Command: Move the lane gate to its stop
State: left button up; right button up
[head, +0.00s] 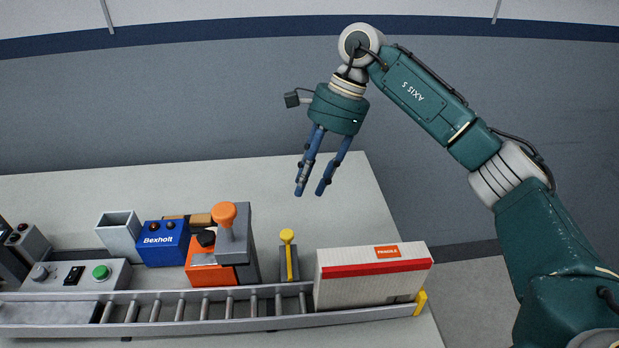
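A roller conveyor lane (170,308) runs along the front of the table. A grey upright block with an orange knob (224,216) stands beside it. To its right is a thin yellow lever with a round knob (288,250) on a grey base. A yellow end piece (420,301) sits at the lane's right end. I cannot tell for certain which of these is the lane gate. My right gripper (310,192) is open and empty, pointing down above the table behind the yellow lever, touching nothing. My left gripper is not in view.
A white carton with a red stripe (365,282) stands at the lane's right end. A blue Bexholt box (163,248), an orange box (205,275), a grey open bin (119,238) and a button panel (65,274) stand left. The table behind is clear.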

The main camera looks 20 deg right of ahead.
aim_at(288, 254)
jog(key=k, duration=1.5)
